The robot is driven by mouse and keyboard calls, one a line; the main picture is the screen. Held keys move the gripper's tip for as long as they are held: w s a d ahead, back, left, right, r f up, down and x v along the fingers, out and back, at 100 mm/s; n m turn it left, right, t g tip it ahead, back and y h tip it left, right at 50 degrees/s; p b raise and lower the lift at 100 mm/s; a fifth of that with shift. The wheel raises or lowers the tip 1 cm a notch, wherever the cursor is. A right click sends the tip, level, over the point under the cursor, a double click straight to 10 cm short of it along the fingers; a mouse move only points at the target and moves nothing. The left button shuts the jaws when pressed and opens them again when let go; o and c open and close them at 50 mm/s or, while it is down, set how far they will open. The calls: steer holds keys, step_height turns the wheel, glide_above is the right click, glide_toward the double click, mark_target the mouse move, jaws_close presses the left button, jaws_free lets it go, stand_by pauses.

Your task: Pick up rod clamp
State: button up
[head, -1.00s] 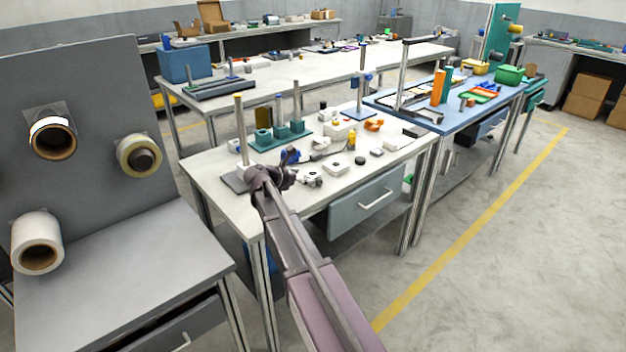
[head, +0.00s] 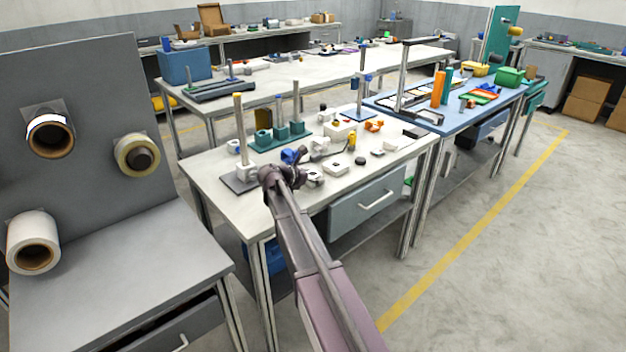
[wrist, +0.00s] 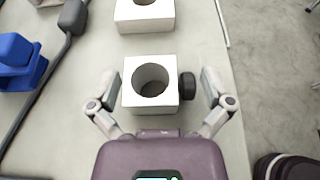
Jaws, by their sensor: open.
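The rod clamp, a white block with a large round hole and a black knob on its right side, lies in the middle of the wrist view (wrist: 151,103). In the head view it is a small white block (head: 315,179) on the near white table, just right of my gripper (head: 292,174). In the wrist view my gripper (wrist: 160,82) is open, with one finger left of the clamp and the other right of it, beyond the knob. The clamp rests on the table. Contact with the fingers cannot be told.
A second white block with a hole (wrist: 145,14) lies beyond the clamp. A blue clamp (wrist: 20,62) and a dark bar (wrist: 48,75) lie to the left. The table's edge runs close by on the right. A grey base with an upright rod (head: 240,180) stands left of my gripper.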

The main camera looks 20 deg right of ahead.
steer(key=shift+c, duration=0.2)
steer(key=c, duration=1)
steer(key=shift+o, duration=0.2)
steer(key=shift+r, duration=0.15)
step_height(320, 180, up, 3)
steer(key=p, duration=0.3)
steer(key=s+a+r+p, duration=0.1)
steer(key=s+a+p, duration=0.1)
steer(key=s, duration=1.3)
steer(key=shift+v, duration=0.85)
steer(key=shift+a, duration=0.1)
